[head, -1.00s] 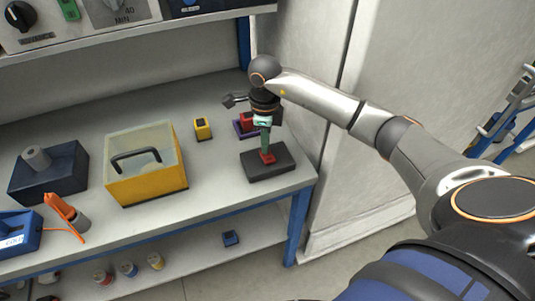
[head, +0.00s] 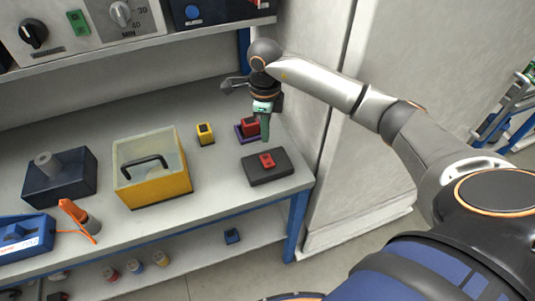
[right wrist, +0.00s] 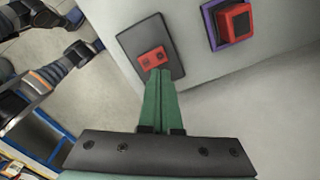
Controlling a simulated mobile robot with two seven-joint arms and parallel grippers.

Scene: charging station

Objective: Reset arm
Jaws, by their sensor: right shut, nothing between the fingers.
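My right gripper (head: 264,140) is shut and empty, its green fingers pointing down over the right end of the bench. In the right wrist view the closed green fingers (right wrist: 158,85) end in line with a small red block (right wrist: 152,58). The head view shows that red block (head: 267,161) lying on a dark flat plate (head: 263,179), with the fingertips apart from it, above and behind. My arm reaches in from the right. My left gripper is not in view.
A red block (head: 251,126) on a purple base (head: 239,131) stands just behind the gripper. A shelf with controls overhangs the bench; a pale wall stands at right.

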